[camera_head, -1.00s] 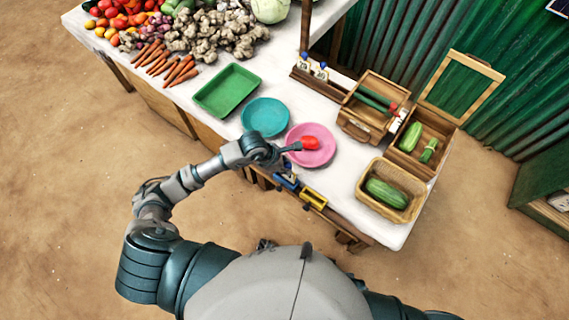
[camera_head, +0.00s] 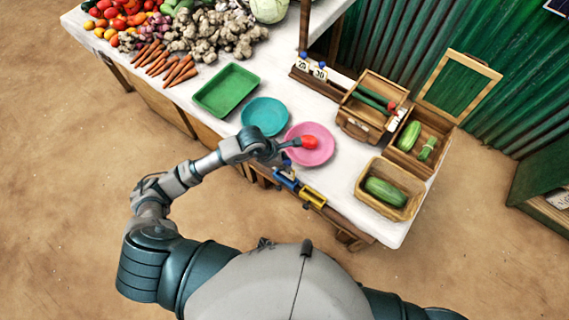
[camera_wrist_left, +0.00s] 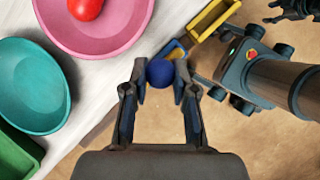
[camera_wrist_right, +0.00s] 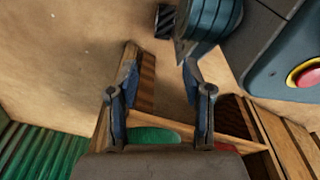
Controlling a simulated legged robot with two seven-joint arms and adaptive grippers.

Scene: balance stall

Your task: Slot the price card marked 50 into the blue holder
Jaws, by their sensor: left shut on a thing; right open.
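My left gripper (camera_wrist_left: 160,80) is shut on a blue round knob (camera_wrist_left: 160,73), which looks like the top of a price card. The card's face and number are hidden below the knob. The blue holder (camera_head: 285,180) is at the table's front edge, close below the left gripper (camera_head: 284,160) in the head view. In the left wrist view the blue holder (camera_wrist_left: 174,50) shows just beyond the knob, partly covered. I cannot tell whether the card touches it. My right gripper (camera_wrist_right: 158,75) is open and empty, seen only in its wrist view.
A yellow holder (camera_head: 313,196) is beside the blue one. A pink plate (camera_head: 322,155) with a red vegetable (camera_head: 309,143) and a teal plate (camera_head: 264,117) lie near. A wooden rack (camera_head: 299,75) at the back holds cards with blue knobs. Baskets stand at the right.

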